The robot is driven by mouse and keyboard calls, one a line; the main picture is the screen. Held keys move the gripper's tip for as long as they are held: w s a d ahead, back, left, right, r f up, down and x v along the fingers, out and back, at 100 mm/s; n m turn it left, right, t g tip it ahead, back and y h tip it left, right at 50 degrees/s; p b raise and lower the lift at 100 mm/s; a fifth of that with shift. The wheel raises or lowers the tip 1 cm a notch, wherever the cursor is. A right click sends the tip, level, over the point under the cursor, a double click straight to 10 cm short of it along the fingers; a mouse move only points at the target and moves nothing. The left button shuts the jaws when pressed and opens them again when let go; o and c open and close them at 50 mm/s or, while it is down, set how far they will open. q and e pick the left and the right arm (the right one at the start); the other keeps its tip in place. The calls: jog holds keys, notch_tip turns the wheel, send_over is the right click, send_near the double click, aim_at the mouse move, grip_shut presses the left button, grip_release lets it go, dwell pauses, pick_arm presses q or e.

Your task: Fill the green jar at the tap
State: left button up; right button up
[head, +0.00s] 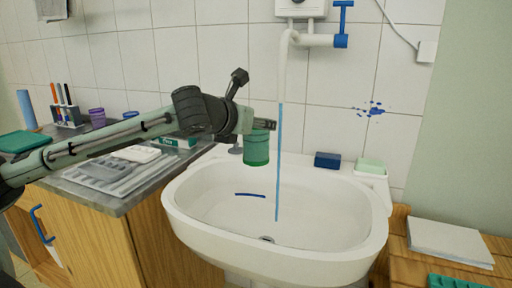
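My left gripper (265,125) comes in from the left and is shut on the green jar (256,149) near its rim. It holds the jar upright in the air above the white basin (190,220). The tap (288,45) is on the tiled wall, with a blue lever (342,22) at its right. A thin blue water stream (279,160) falls from the spout into the basin. The jar is just left of the stream in the picture, with a small gap between them. The inside of the jar is hidden. My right gripper is not in view.
A counter (122,208) at the left carries a tray, cups and a brush holder. A dark blue block (327,160) and a green bar (370,166) sit on the basin's back rim. White paper (449,242) lies on a wooden surface at the right.

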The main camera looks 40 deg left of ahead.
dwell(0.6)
pick_arm(q)
jog(key=shift+s+a+b, duration=0.35)
jog(key=shift+s+b, duration=0.1)
jog(key=shift+s, duration=0.1)
jog(key=shift+s+a+b, duration=0.15)
jog(key=shift+s+b, duration=0.25)
jog(key=shift+s, duration=0.25)
jog(key=s+b, duration=0.1)
jog(key=s, duration=0.1)
jog(key=s+a+b, duration=0.1)
jog(key=s+b, duration=0.1)
jog(key=shift+s+a, duration=0.1)
jog(key=shift+a, duration=0.1)
jog(key=shift+r, duration=0.1)
